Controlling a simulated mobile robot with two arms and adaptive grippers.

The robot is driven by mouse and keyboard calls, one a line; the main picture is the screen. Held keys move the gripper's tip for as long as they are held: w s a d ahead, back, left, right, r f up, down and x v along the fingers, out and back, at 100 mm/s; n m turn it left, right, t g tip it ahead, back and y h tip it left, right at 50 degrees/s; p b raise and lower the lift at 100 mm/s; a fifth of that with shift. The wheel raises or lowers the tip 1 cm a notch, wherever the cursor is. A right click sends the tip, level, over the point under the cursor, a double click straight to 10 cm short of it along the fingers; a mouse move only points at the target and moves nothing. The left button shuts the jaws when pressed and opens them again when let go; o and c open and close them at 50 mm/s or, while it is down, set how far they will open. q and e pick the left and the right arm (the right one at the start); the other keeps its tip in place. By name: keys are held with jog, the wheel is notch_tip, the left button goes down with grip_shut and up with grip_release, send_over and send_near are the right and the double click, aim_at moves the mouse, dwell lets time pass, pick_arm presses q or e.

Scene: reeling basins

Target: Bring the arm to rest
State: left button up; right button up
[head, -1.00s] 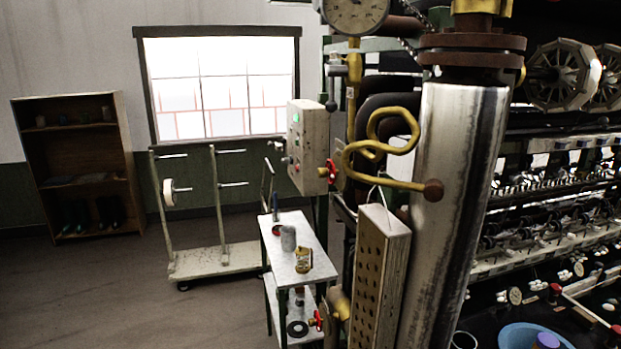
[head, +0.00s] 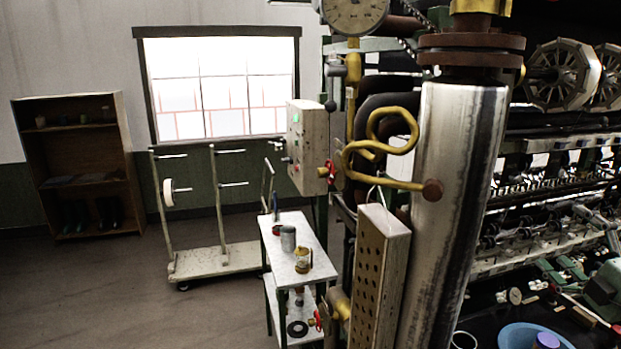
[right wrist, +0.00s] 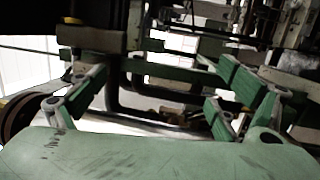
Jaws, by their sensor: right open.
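My right gripper (head: 561,268) shows at the right edge of the head view, with green fingers spread over the dark basin bench of the reeling machine. It is open, and nothing shows between its fingers. In the right wrist view the green fingers of the same gripper (right wrist: 155,95) stand wide apart, with dark machine frame and pipes beyond them. Part of my right arm is cut off by the picture edge. My left gripper is not in view.
A blue basin (head: 530,337) with a purple object stands near the right gripper. A thick metal pipe (head: 455,200) and a perforated box (head: 383,262) stand in the middle. A white cart table (head: 300,240) stands left of them.

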jog(key=s+a+f+m+g+h, duration=0.2)
jog(key=s+a+f+m+g, duration=0.15)
jog(key=f, duration=0.65)
jog(key=s+a+f+m+g+h, duration=0.2)
jog(key=s+f+m, duration=0.3)
jog(key=f, duration=0.4)
jog(key=s+a+f+m+g+h, duration=0.2)
jog(key=s+a+f+m, duration=0.15)
jog(key=f, duration=0.65)
jog(key=s+a+f+m+g+y, duration=0.25)
jog(key=s+a+f+g, duration=0.2)
jog(key=s+a, duration=0.6)
jog(key=s+a+f+m+g+y, duration=0.25)
jog(key=s+a+f+g, duration=0.2)
jog(key=s+a, duration=0.6)
notch_tip(320, 180, down, 33)
jog(key=s+b, duration=0.2)
jog(key=b, duration=0.6)
jog(key=s+d+f+g+b, duration=0.1)
jog(key=s+f+b, duration=0.2)
jog(key=s+f, duration=0.5)
jog(key=s+d+f+g+b, duration=0.1)
jog(key=s+d+f+b, duration=0.1)
jog(key=s+f, duration=0.7)
notch_tip(320, 180, down, 7)
jog(key=shift+d+f+h+b, duration=0.15)
jog(key=shift+d+h+b, duration=0.2)
jog(key=shift+b, duration=0.4)
